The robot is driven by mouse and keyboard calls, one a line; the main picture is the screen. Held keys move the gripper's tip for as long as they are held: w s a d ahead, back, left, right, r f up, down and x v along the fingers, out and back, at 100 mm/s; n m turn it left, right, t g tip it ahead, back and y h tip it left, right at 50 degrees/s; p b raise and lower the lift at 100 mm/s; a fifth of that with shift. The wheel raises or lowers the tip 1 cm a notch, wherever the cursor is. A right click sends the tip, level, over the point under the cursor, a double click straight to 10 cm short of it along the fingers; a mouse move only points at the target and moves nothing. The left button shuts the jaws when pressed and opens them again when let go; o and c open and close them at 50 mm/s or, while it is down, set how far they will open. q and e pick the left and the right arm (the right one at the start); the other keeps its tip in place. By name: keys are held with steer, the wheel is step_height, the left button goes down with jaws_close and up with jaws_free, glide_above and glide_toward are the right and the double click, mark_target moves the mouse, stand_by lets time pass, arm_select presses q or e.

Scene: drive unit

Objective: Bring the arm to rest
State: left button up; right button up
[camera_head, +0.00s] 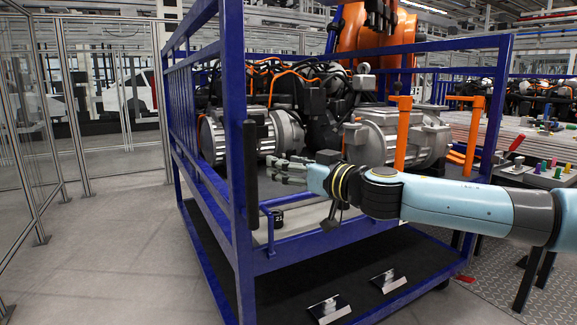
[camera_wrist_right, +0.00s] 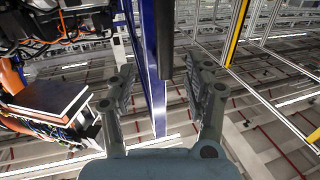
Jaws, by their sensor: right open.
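My right arm reaches in from the right in the head view. Its gripper (camera_head: 285,170) points left in front of the blue metal rack (camera_head: 238,150), near its front corner post. In the right wrist view the gripper (camera_wrist_right: 162,80) has its two fingers spread apart with nothing held between them. The blue post (camera_wrist_right: 150,70) and a dark upright bar (camera_wrist_right: 164,45) show between the fingers; I cannot tell how close they are. My left gripper is not in view.
The rack holds a drive unit (camera_head: 385,140) with grey motor housings and orange cables. Two small metal plates (camera_head: 388,280) lie on its dark lower shelf. A table with coloured pieces (camera_head: 540,168) stands at the right.

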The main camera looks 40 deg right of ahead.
steer(key=shift+f, duration=0.1)
stand_by(0.3)
